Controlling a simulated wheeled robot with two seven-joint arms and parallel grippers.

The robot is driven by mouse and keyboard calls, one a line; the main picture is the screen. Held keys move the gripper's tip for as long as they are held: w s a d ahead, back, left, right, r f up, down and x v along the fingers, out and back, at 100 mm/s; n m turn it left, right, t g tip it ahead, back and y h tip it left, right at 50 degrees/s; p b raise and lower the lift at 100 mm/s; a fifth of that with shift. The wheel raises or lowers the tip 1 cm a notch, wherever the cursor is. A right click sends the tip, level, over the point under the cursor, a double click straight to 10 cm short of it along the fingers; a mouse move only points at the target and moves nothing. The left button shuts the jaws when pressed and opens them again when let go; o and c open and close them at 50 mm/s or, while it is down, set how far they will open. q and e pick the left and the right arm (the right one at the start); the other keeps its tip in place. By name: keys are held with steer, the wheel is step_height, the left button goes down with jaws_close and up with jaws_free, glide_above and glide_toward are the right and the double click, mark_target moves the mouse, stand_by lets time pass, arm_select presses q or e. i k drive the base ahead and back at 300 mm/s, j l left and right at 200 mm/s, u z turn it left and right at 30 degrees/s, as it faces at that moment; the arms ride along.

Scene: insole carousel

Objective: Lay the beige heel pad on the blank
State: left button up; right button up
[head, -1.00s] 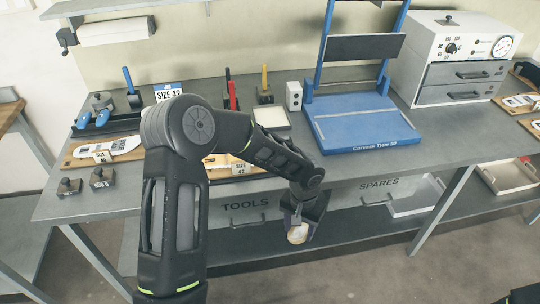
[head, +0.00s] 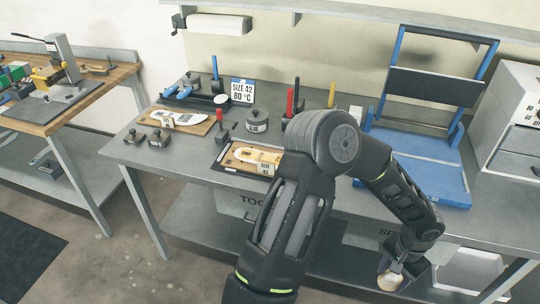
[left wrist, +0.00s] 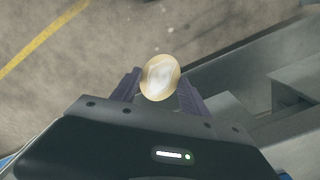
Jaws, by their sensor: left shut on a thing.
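My left gripper (head: 402,270) is shut on the beige heel pad (head: 391,281), a small round pad with a whitish middle. It holds the pad in front of the bench, below the bench top's front edge. In the left wrist view the pad (left wrist: 160,77) sits between the two fingertips, with floor behind it. A pale insole shape, perhaps the blank (head: 245,153), lies on a wooden board at the bench's front. Another white insole (head: 190,118) lies on a board further left. I cannot tell for certain which is the blank. My right gripper is out of view.
A blue press frame (head: 440,165) stands on the bench at right, beside a white drawer cabinet (head: 515,90). A SIZE 42 sign (head: 242,92) and a lidded glue pot (head: 257,120) stand behind the boards. A second bench (head: 120,82) is at left.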

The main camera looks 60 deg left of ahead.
mark_target(251, 154)
steer(key=u, duration=1.3)
